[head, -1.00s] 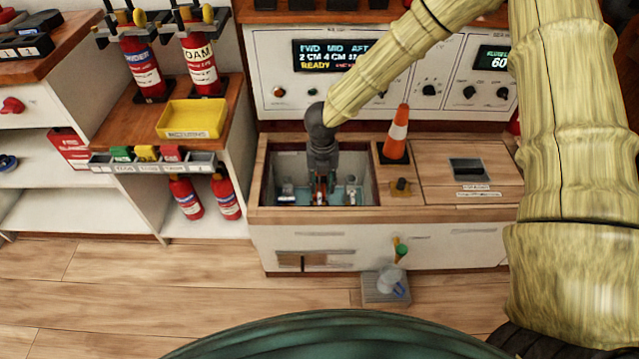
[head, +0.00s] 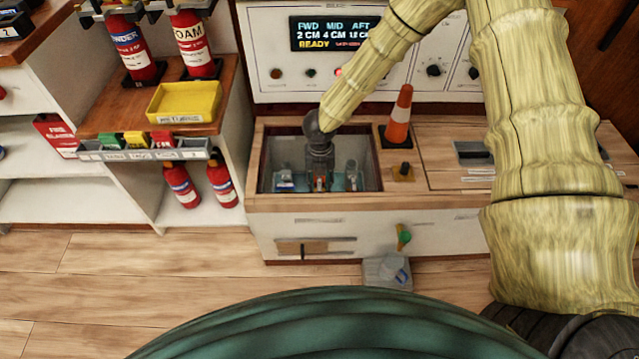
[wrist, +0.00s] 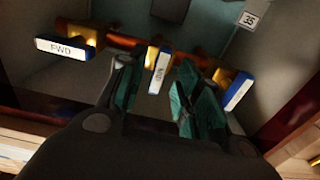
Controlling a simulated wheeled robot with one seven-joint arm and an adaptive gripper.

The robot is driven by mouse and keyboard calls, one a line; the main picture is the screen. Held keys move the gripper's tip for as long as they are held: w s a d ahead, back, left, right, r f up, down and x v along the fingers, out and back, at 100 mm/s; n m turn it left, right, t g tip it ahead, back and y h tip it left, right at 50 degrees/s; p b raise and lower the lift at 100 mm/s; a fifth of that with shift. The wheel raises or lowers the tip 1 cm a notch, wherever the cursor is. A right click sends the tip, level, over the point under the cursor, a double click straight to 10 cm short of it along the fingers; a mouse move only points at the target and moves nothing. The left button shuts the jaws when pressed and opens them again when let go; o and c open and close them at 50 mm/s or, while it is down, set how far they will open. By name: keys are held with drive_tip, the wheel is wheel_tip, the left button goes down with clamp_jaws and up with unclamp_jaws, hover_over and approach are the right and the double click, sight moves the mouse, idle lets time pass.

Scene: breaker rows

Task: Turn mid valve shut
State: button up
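The mid valve's handle (wrist: 157,70), blue-edged with a white MID label, shows in the wrist view between the two fingers of my gripper (wrist: 155,88). Its long side runs along my reach, across the orange-brown pipe. My fingers are apart, one on each side of the handle, with gaps visible. In the head view my gripper (head: 319,182) reaches down into the open bilge well (head: 376,187), and the handle is mostly hidden there. The FWD valve handle (wrist: 63,49) is at left, lying along the pipe. A third blue handle (wrist: 238,91) is at right, turned at an angle.
The well's walls surround my gripper closely. A display panel (head: 335,34) above reads FWD, MID, AFT and READY. A yellow tray (head: 184,102) is left.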

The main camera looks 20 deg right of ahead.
drive_tip(key=shift+f, duration=0.35)
clamp_jaws()
